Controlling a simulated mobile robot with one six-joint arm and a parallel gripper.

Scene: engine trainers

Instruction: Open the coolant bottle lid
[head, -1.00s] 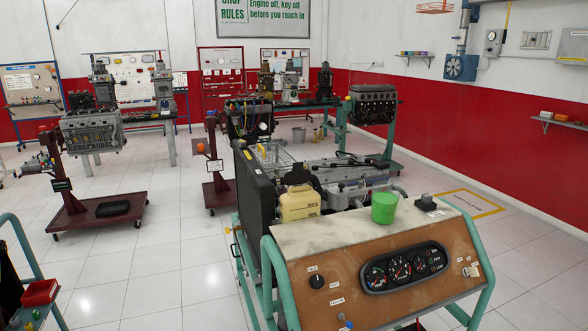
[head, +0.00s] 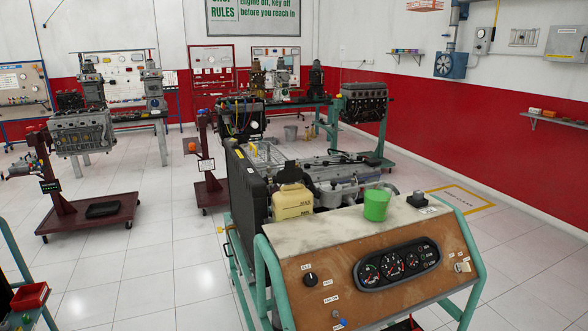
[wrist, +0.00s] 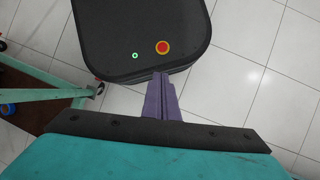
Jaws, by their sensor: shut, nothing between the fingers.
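The coolant bottle (head: 292,203) is a cream-yellow plastic tank with dark level marks. It stands upright on the engine trainer, behind the left part of the console and beside the black radiator. A dark shape (head: 291,172) shows just above it; I take it for the lid, but it is too small to tell its state. My gripper (wrist: 160,76) shows only in the wrist view, with its purple fingers together and empty. It points over my own black base with the red button. The bottle is not in the wrist view, so the gripper is away from it.
A green cup (head: 376,204) and a small black box (head: 419,199) stand on the console top (head: 330,226). The gauge panel (head: 397,264) faces me. A red tray (head: 30,296) is at lower left. White tiled floor is free left of the trainer.

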